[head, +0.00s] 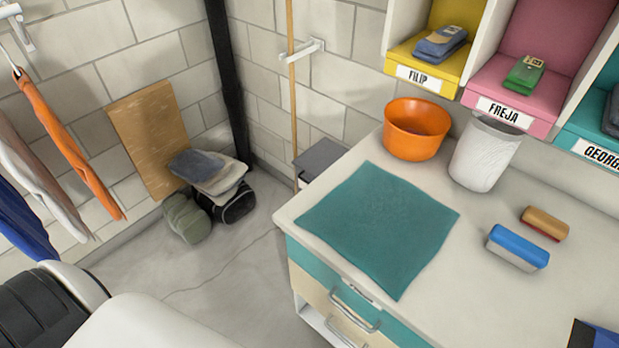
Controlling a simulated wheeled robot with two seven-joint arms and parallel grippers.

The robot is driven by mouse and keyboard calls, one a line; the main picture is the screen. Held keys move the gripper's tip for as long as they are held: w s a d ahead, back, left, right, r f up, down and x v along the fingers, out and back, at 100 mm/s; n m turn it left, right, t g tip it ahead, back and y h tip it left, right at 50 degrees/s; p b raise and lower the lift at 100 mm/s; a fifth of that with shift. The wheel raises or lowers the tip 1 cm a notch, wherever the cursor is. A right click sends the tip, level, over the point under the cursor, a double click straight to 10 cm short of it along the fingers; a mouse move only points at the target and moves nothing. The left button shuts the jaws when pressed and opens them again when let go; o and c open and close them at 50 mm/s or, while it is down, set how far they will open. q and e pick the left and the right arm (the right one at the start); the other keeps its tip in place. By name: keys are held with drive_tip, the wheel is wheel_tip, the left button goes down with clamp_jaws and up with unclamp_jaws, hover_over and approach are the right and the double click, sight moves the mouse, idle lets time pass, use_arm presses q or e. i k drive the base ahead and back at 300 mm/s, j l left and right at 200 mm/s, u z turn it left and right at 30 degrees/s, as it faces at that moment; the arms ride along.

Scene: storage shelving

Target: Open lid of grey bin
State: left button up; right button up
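A grey box-shaped thing (320,155), which may be the grey bin, stands on the floor in the corner behind the far left end of the counter. Its flat grey top looks shut, and the counter hides most of its body. A light grey open-topped container (485,152) stands on the counter against the wall; no lid shows on it. Neither of my grippers can be made out in the head view. A white and black part of my own body shows at the lower left.
The counter (450,300) holds a teal cloth (380,225), an orange bowl (416,128), a blue brush or sponge (518,247) and a tan one (545,222). Bags (215,190) and a leaning board (150,135) stand by the wall. A pole (291,80) rises beside the grey box. Floor (230,275) before the counter is clear.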

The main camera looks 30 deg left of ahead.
sight(316, 160)
drive_tip(key=i+j+z, duration=0.2)
drive_tip(key=j, duration=0.25)
drive_tip(key=j+z, duration=0.2)
drive_tip(key=j, duration=0.2)
drive_tip(key=i+j+z, duration=0.2)
drive_tip(key=j, duration=0.25)
drive_tip(key=k, duration=0.1)
